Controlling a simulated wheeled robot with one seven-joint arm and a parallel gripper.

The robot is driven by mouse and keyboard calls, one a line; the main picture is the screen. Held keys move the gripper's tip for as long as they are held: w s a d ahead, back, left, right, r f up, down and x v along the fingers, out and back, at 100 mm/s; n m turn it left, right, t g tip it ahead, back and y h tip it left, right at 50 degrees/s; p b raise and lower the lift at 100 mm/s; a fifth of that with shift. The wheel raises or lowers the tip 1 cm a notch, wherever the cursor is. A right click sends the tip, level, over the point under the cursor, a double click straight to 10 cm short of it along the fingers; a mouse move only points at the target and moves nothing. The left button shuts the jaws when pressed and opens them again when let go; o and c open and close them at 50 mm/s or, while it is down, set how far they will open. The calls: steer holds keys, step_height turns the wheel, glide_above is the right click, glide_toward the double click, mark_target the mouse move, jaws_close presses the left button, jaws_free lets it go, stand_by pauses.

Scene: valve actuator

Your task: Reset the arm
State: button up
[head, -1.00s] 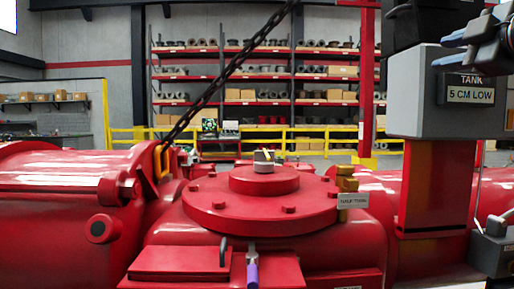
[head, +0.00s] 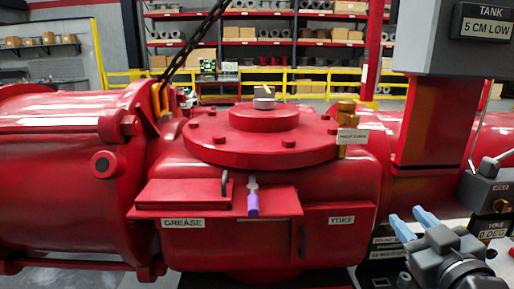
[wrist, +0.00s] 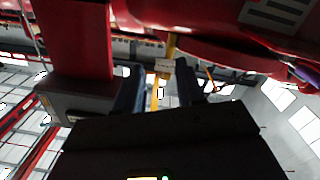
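My gripper (head: 414,221) is at the lower right of the head view, with its two blue fingers pointing up and apart. My grey wrist and arm behind it run down to the right edge. In the wrist view, the fingers (wrist: 158,82) show dark and spread, with nothing held between them. I cannot tell the exact gap to the nearby panel.
The TANK box (head: 455,45) stands on a red post at the upper right. Small labelled boxes (head: 492,190) sit at the right edge, close to my arm. A purple-handled tool (head: 252,203) is by the GREASE box (head: 185,195). A chain (head: 197,45) hangs at the upper left.

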steer(key=s+a+f+m+g, duration=0.1)
steer(key=s+a+f+m, duration=0.1)
steer(key=s+f, duration=0.65)
steer(key=s+a+f+m+g, duration=0.1)
steer(key=s+a+f, duration=0.3)
steer(key=s, duration=0.8)
steer(key=s+m+g, duration=0.1)
steer(key=s, duration=2)
steer(key=shift+r, duration=0.25)
steer(key=shift+w, duration=0.15)
steer(key=shift+c, duration=0.5)
